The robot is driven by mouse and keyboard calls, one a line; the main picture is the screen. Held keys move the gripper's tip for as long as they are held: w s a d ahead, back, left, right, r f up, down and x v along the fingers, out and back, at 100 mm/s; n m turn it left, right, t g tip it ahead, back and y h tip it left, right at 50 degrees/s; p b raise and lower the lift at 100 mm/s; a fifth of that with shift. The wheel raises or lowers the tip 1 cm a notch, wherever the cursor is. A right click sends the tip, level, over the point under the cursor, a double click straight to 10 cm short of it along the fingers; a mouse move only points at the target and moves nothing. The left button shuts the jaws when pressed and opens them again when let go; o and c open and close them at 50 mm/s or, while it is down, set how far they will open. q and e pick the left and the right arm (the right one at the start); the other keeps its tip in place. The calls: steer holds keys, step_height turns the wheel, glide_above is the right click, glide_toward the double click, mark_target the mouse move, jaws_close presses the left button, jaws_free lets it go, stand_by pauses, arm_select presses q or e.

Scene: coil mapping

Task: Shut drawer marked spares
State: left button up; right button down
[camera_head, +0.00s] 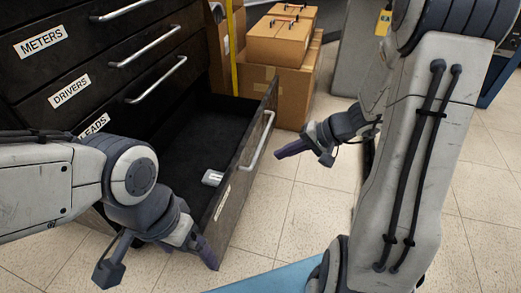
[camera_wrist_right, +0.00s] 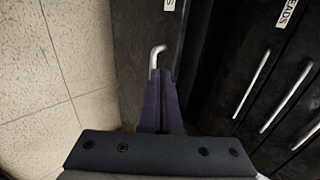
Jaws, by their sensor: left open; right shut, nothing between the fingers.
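The bottom drawer (camera_head: 238,185) of a black cabinet is pulled out, its front facing right. A silver handle (camera_head: 260,142) and a white label (camera_head: 222,203) are on that front; the label is too oblique to read. My right gripper (camera_head: 284,152) is shut and empty, just to the right of the drawer front and its handle in the head view. In the right wrist view its fingers (camera_wrist_right: 161,90) overlap a bent silver handle (camera_wrist_right: 156,57); I cannot tell if they touch. My left gripper (camera_head: 155,263) is open and empty in front of the drawer's near corner.
Closed drawers marked METERS (camera_head: 40,40), DRIVERS (camera_head: 70,91) and LEADS (camera_head: 94,125) are above. A small grey box (camera_head: 212,177) lies in the open drawer. Cardboard boxes (camera_head: 290,85) stand behind it. Tiled floor (camera_head: 310,205) is clear to the right of the drawer.

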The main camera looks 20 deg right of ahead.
mark_target(238, 164)
steer(key=b+x, duration=0.4)
steer(key=x, duration=0.5)
steer(key=shift+f, duration=0.2)
steer(key=shift+w+a+r+b, duration=0.1)
steer(key=shift+w+a+b, duration=0.1)
steer(key=shift+w+a, duration=0.25)
steer(key=shift+w+a+r+b, duration=0.1)
steer(key=shift+w+a+b, duration=0.15)
steer(key=shift+a, duration=0.45)
steer(key=shift+w+a+r+b, duration=0.1)
steer(key=shift+w+a+b, duration=0.1)
steer(key=shift+w+a, duration=0.3)
